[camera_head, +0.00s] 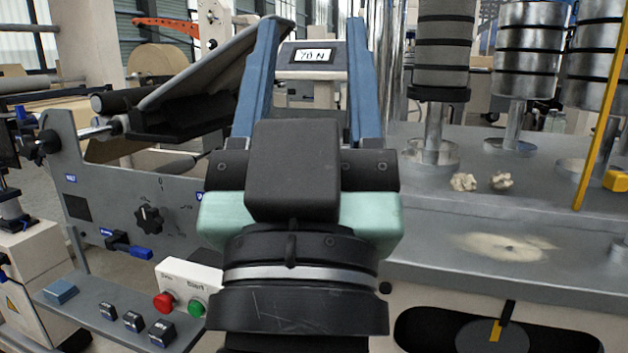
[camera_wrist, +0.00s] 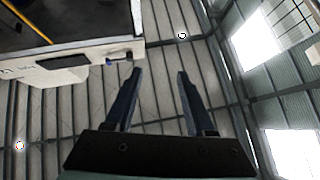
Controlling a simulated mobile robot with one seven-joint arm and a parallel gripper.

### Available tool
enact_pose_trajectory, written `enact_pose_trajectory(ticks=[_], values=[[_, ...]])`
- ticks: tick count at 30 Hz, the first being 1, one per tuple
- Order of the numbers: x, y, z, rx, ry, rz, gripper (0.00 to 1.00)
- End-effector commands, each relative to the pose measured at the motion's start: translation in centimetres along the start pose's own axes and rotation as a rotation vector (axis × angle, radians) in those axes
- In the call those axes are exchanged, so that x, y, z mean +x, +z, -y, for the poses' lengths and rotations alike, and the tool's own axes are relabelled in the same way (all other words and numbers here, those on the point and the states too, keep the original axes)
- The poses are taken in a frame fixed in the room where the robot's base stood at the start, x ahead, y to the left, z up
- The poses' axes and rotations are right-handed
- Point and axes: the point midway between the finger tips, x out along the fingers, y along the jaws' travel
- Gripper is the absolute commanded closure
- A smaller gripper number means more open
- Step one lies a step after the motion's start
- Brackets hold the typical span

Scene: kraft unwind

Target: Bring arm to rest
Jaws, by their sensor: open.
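My gripper (camera_head: 312,75) stands upright in the middle of the head view, close to the camera. Its two blue fingers are spread apart with nothing held between them. It also shows in the wrist view (camera_wrist: 158,75), open and empty, against the ribbed ceiling. Behind the fingers in the head view is a small display (camera_head: 314,56) reading 70 N. The gripper's black and pale green body hides part of the machine behind it.
A grey machine panel (camera_head: 110,205) with a black knob (camera_head: 149,218) stands at left. A box with red and green buttons (camera_head: 187,287) sits below it. At right, a metal deck (camera_head: 430,200) carries upright rollers (camera_head: 527,50) and two crumpled pieces (camera_head: 463,182).

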Motion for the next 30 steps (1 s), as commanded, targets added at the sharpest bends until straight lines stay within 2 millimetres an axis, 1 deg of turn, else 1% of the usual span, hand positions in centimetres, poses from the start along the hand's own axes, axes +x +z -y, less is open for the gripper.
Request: enact_pose_trajectory(ticks=[1,2,3,24,27,30], values=[[-0.1,-4.2,-0.8,0.047,-0.015,-0.105,0.45],[0.9,-5.9,-0.8,0.061,-0.024,-0.119,0.45],[2.5,-6.9,-0.7,0.057,-0.025,-0.099,0.45],[17.1,-22.9,-1.0,0.056,-0.027,-0.088,0.45],[18.8,-24.8,-1.0,0.056,-0.027,-0.088,0.45],[20.0,-26.2,-1.1,0.056,-0.027,-0.087,0.45]])
